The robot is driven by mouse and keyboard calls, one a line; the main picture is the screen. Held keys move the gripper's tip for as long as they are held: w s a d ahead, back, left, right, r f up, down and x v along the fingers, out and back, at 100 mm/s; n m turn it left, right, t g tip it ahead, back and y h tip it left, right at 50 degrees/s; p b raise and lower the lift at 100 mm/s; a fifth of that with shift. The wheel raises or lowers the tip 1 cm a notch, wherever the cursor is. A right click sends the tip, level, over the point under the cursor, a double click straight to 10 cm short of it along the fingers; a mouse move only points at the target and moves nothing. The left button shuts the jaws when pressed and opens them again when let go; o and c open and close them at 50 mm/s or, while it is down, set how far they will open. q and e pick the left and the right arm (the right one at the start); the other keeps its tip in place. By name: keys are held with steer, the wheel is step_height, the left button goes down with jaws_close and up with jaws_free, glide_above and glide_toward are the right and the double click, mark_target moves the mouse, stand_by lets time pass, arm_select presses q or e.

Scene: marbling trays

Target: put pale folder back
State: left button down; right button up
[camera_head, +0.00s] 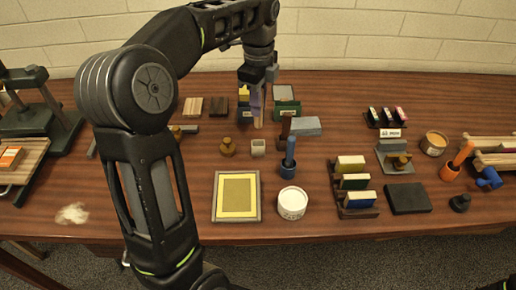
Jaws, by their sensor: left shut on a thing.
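My left gripper (256,82) reaches down at the back middle of the table, in front of the wall. It is shut on a slim upright piece that looks like the pale folder (257,103), lavender-grey with a paler lower end. The fingers hide its top. Its lower end is near the table between two small boxes, and I cannot tell whether it touches anything. My right gripper is out of view.
A green box (286,105) stands close right of the held piece, with a grey block (306,126) in front. A blue-handled tool (290,155), white tub (292,203) and yellow-sheeted tray (217,212) stand nearer. A rack (336,188) holds coloured blocks. The front left table is mostly clear.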

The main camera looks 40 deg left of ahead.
mark_target(258, 122)
arm_select(q)
steer(key=shift+f, duration=0.1)
steer(key=shift+f, duration=3.05)
steer(key=shift+p, duration=0.3)
steer(key=shift+f, duration=1.9)
steer(key=shift+f, duration=0.15)
steer(key=c, duration=1.4)
jaws_free()
